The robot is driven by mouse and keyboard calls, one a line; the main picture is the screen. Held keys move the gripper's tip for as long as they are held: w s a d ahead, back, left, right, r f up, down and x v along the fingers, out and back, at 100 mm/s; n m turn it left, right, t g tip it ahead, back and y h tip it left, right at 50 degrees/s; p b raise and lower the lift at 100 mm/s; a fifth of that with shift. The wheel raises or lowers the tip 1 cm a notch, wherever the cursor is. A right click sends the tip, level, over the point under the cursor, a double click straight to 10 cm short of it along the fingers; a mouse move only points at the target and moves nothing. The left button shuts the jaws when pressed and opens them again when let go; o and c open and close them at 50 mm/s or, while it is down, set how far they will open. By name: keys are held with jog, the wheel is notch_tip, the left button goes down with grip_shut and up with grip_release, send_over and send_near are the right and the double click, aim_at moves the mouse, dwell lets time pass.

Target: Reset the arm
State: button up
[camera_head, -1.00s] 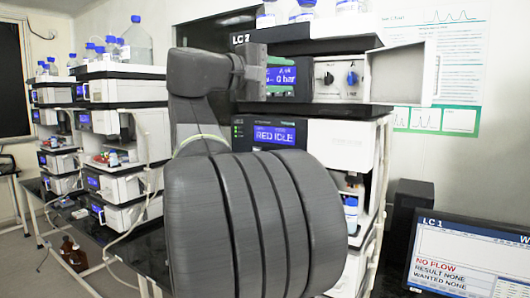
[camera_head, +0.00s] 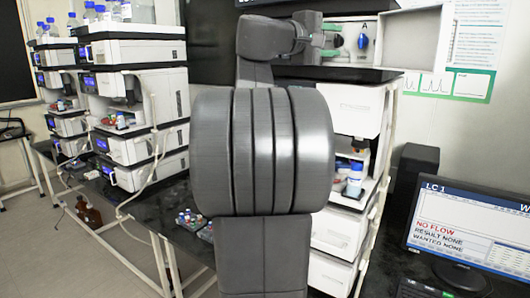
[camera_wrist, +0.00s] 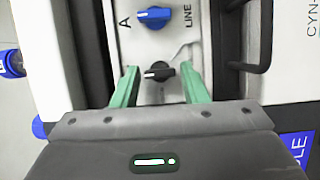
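My gripper (camera_wrist: 160,80) is open in the wrist view, with its two green fingers apart. A black knob (camera_wrist: 158,72) with a white line lies between the fingertips in the picture; I cannot tell whether they touch it. A blue knob (camera_wrist: 153,17) sits beyond it on the pale panel, with the letters A and LINE beside it. In the head view my arm (camera_head: 262,150) stands in front of the near stack and reaches toward the panel. The blue knob also shows there (camera_head: 363,41), just right of my wrist.
An open white door (camera_head: 413,38) stands right of the knobs. Shelves below hold a blue-capped bottle (camera_head: 354,180). A monitor (camera_head: 470,225) reads NO FLOW at the right. Another instrument stack (camera_head: 130,90) stands left. A small vial rack (camera_head: 192,222) lies on the dark bench.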

jog(key=shift+a, duration=0.1)
jog(key=b+v, duration=0.3)
jog(key=v, duration=1.1)
jog(key=p+x, duration=0.3)
jog(key=x, duration=1.1)
jog(key=shift+r, duration=0.1)
jog(key=shift+w+d+f+n, duration=0.1)
jog(key=shift+d+f+n, duration=0.2)
jog(key=shift+n, duration=0.1)
jog(key=n+h, duration=0.1)
jog(key=n, duration=0.1)
jog(key=shift+a+n+t, duration=0.15)
jog(key=shift+n+t, duration=0.15)
jog(key=shift+t, duration=0.1)
jog(key=n+t, duration=0.1)
jog(key=n, duration=0.3)
jog(key=n+t+p, duration=0.1)
jog(key=n, duration=0.1)
jog(key=shift+s+t, duration=0.25)
jog(key=shift+t, duration=0.05)
jog(key=b+v, duration=0.2)
jog(key=v, duration=0.6)
jog(key=shift+a+f+n+b, duration=0.2)
jog(key=shift+f+n+b, duration=0.1)
jog(key=shift+b, duration=0.1)
